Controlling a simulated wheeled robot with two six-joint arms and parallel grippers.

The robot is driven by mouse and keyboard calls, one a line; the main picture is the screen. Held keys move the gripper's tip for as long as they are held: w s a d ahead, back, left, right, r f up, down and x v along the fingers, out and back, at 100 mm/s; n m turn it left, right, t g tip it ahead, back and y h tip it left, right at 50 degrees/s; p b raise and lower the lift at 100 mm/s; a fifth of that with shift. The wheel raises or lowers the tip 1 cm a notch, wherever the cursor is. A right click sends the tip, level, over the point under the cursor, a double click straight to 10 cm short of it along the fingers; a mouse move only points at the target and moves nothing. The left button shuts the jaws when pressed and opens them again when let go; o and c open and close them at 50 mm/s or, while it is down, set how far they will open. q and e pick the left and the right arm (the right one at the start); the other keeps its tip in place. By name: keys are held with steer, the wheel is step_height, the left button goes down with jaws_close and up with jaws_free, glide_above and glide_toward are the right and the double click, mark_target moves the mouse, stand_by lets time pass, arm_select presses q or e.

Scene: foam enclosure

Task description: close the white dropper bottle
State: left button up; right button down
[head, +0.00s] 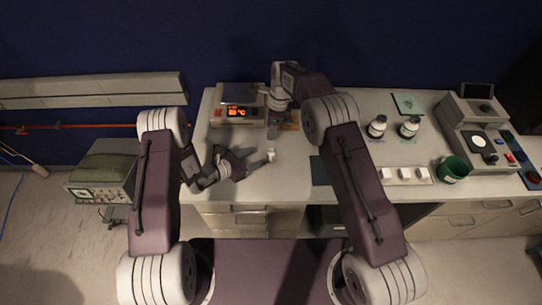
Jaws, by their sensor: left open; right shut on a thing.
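A small white bottle (271,154), which looks like the white dropper bottle, stands on the bench near its front edge, left of the middle. My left gripper (262,161) is low over the bench with its tips beside the bottle, open. I cannot tell if the tips touch it. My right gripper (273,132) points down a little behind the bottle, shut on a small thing. That thing is mostly hidden and too small to make out, so I cannot tell if it is the cap.
A hotplate device (238,112) with a lit orange display stands behind the grippers. Two dark bottles with white labels (377,127) (409,128), a tray with white blocks (405,175), a green cup (453,168) and an instrument (478,140) stand right. A dark mat (320,171) lies near the front edge.

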mark_target(269, 151)
arm_select(q)
steer(key=x, duration=0.9)
jaws_close()
stand_by(1.2)
